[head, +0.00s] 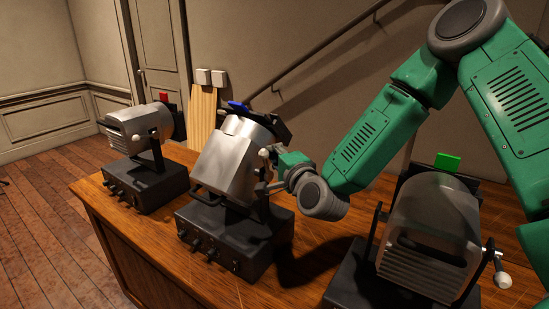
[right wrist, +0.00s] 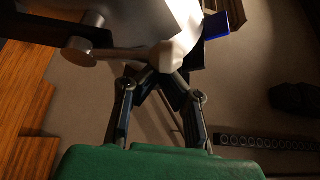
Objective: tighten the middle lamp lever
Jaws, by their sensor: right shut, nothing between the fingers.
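The middle lamp (head: 232,160) is a silver housing with a blue tab (head: 239,106), tilted on a black base. Its lever (head: 264,155) shows as a small pale part on the lamp's right side, partly hidden by my arm. In the right wrist view the lever (right wrist: 120,54) is a metal bar with a pale knob at one end and a short metal cylinder at the other. My right gripper (right wrist: 160,77) is shut and empty, its fingertips just below the pale knob. I cannot tell whether they touch it. My left gripper is not in view.
A lamp with a red tab (head: 142,130) stands at the left of the wooden desk (head: 130,224). A lamp with a green tab (head: 428,232) stands at the right, below my right arm, its own lever (head: 502,275) on its right side. Bare wood lies between the bases.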

